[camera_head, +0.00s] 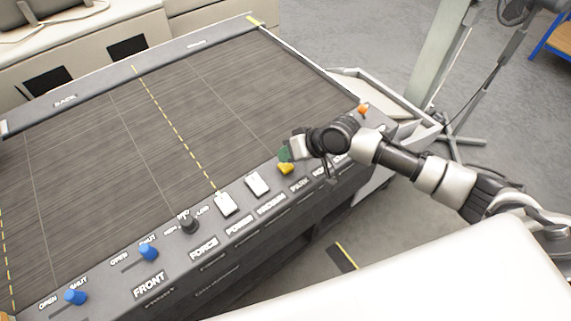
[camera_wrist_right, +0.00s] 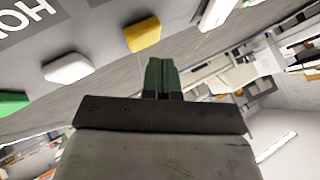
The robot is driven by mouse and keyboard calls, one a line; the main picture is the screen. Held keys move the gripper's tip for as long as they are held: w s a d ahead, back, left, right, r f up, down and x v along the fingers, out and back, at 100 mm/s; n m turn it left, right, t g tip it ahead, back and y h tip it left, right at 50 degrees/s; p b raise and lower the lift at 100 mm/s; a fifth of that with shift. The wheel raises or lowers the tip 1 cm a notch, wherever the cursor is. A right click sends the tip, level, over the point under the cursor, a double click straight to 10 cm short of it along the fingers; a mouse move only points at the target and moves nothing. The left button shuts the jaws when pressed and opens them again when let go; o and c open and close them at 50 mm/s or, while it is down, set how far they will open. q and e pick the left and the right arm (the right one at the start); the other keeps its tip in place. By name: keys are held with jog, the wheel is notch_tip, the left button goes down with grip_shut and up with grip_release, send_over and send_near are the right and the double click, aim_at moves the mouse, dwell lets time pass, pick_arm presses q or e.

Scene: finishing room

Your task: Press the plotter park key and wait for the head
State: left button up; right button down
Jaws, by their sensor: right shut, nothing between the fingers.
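The plotter (camera_head: 150,120) has a dark flat bed and a control panel along its front edge. The yellow key (camera_head: 285,169) stands by the PARK label; it also shows in the wrist view (camera_wrist_right: 143,34). My right gripper (camera_head: 285,153) is shut and empty, its green fingertips (camera_wrist_right: 160,78) just behind the yellow key in the head view. In the wrist view the fingertips and key appear apart; I cannot tell their height above the panel. The HOME label is partly hidden by my right arm. I cannot make out a plotter head. My left gripper is not in view.
White keys (camera_head: 225,203) (camera_head: 257,184), a black knob (camera_head: 190,222) and blue levers (camera_head: 148,252) line the panel to the left. An orange knob (camera_head: 362,109) is at the right end. The wrist view shows a white key (camera_wrist_right: 68,68) and a green key (camera_wrist_right: 12,103).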

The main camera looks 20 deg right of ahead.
jog(key=shift+f, duration=0.35)
jog(key=shift+f+b, duration=0.35)
jog(key=shift+f, duration=0.2)
dwell(0.5)
dwell(0.4)
jog(key=shift+r+p, duration=1)
